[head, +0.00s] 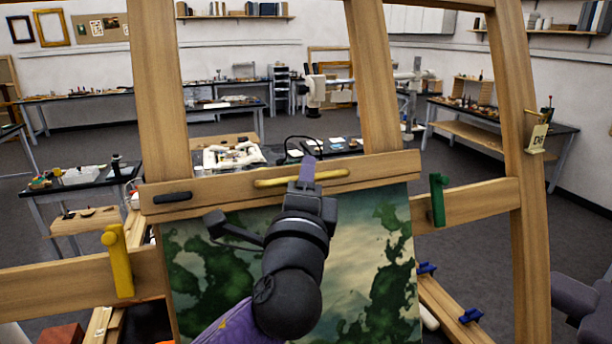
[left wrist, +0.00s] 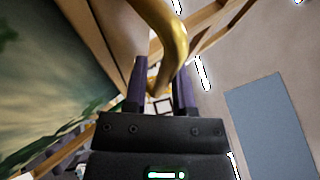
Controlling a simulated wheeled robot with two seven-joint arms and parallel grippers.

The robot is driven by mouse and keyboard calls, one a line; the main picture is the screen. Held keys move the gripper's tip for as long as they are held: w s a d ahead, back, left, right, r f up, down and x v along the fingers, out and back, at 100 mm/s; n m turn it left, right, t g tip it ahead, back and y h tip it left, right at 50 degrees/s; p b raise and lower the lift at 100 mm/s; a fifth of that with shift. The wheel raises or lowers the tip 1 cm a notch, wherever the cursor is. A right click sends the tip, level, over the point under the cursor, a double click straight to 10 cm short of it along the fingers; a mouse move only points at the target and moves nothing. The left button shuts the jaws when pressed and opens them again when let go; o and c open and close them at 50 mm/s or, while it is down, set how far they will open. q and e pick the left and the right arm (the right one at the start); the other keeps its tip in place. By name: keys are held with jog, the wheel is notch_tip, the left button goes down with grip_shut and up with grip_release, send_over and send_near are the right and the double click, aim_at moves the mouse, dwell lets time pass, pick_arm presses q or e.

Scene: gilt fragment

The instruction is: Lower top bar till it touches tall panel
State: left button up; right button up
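The top bar (head: 225,192), a wooden crossbar on the easel, tilts slightly across the head view. It carries a brass handle (head: 268,183) and a short black piece (head: 172,198) at its left. A tall panel (head: 385,240) painted in cloudy greens stands directly below. Its upper edge meets the bar's lower edge in the picture; I cannot tell whether they touch. My left gripper (head: 307,172) is at the middle of the handle. In the left wrist view, the handle (left wrist: 175,42) passes at its two purple fingers (left wrist: 160,85); contact is unclear. My right gripper is out of view.
Easel uprights (head: 160,90) (head: 372,75) rise behind the bar. A yellow peg (head: 120,262) sits on the left crosspiece, a green peg (head: 437,200) on the right one. Cluttered worktables stand beyond.

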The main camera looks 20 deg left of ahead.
pick_arm(q)
jog(key=shift+s, duration=0.1)
jog(key=v, duration=0.9)
jog(key=shift+s, duration=0.35)
jog(key=shift+f, duration=0.1)
